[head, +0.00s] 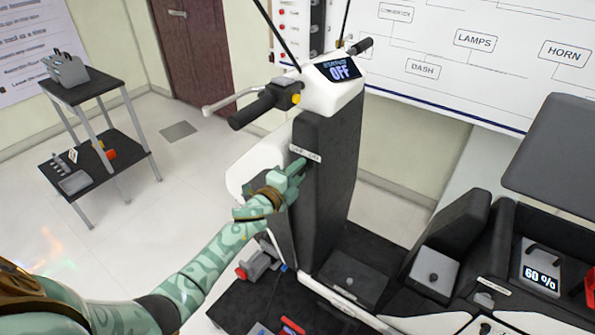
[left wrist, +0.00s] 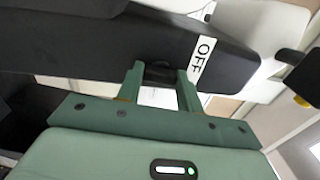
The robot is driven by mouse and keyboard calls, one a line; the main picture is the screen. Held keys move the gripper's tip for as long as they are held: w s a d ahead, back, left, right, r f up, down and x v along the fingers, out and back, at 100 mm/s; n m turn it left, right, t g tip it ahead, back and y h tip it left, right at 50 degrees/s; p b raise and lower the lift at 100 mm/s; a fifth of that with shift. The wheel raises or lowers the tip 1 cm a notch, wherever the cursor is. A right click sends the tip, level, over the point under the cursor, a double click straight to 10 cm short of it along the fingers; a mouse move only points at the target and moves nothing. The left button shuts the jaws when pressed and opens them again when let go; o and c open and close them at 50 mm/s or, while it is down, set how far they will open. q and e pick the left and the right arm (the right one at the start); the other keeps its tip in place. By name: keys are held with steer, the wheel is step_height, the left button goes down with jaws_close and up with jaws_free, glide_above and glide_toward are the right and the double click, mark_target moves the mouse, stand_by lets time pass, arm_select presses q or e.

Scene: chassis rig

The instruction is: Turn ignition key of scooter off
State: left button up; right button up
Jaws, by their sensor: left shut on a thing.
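The scooter's dark front column (head: 328,150) stands upright in the middle of the head view, under a white handlebar head. Its display (head: 338,69) reads "OFF". A small white label (head: 305,153) sits on the column just above my left gripper (head: 300,172). In the left wrist view the label (left wrist: 203,55) shows "OFF" beside the fingers. My left gripper (left wrist: 160,78) is shut on the dark ignition key (left wrist: 160,72) at the column's face. The key is mostly hidden by the fingers, and its exact angle is hard to tell. My right gripper is out of view.
The handlebar grip (head: 252,110) and brake lever (head: 233,99) stick out left above my left arm. A two-level black cart (head: 98,90) stands at the left. A battery unit (head: 540,268) reading "60 %" sits at the right. Loose tools lie below the column.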

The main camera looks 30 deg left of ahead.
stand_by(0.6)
arm_select(q)
steer(key=o, duration=1)
steer(key=shift+a, duration=0.1)
steer(key=shift+s, duration=0.1)
steer(key=s, duration=0.5)
steer(key=s+a, duration=0.1)
steer(key=s, duration=0.4)
steer(key=s+a+p, duration=0.1)
steer(key=s, duration=0.5)
steer(key=shift+a, duration=0.1)
